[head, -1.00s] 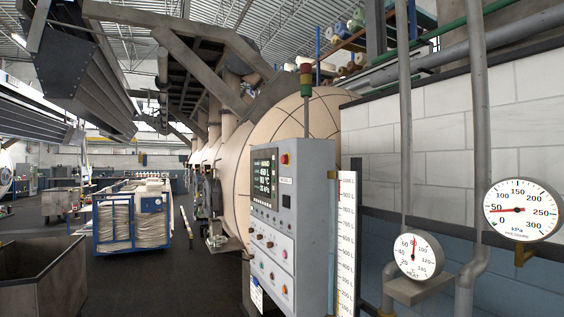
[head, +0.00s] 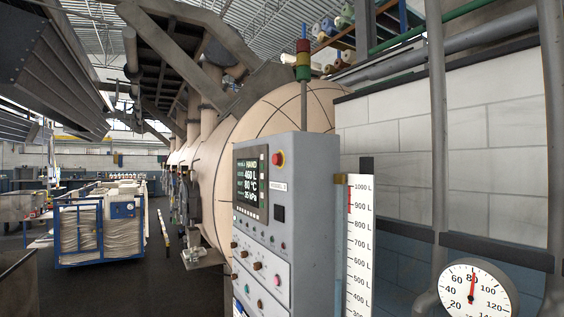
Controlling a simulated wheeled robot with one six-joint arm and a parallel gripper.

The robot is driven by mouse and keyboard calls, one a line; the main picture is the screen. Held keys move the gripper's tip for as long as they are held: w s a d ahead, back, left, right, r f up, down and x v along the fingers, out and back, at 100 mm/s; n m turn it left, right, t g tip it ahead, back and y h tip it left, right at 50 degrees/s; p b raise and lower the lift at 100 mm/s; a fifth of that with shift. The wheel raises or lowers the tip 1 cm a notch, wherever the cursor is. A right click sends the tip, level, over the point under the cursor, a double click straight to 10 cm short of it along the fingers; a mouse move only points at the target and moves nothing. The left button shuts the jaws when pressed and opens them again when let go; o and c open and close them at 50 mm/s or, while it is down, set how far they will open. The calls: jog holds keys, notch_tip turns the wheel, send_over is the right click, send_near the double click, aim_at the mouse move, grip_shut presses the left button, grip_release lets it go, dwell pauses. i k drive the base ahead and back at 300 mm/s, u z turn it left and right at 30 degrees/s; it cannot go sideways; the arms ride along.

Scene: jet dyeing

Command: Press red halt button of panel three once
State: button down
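A grey control panel (head: 315,220) stands right of centre in the head view, with its control face angled to the left. A small label on it seems to end in 3, but is too small to read surely. A large red button (head: 278,158) sits near the top of the face. A smaller pinkish-red button (head: 277,281) sits lower down. No gripper is in view, and nothing touches the panel. The dark display (head: 249,183) shows HAND, 460 L, 80 °C and what looks like 35 kPa.
A level scale (head: 359,245) stands right of the panel, and a round dial gauge (head: 477,290) at lower right. A large beige vessel (head: 290,110) rises behind. A blue-framed cart (head: 97,228) stands at left. The dark floor (head: 140,285) between cart and panel is open.

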aim_at(276, 159)
jog(key=u, duration=0.3)
jog(key=i, duration=0.8)
jog(key=u, duration=0.95)
jog(key=i, duration=0.35)
jog(key=u, duration=0.35)
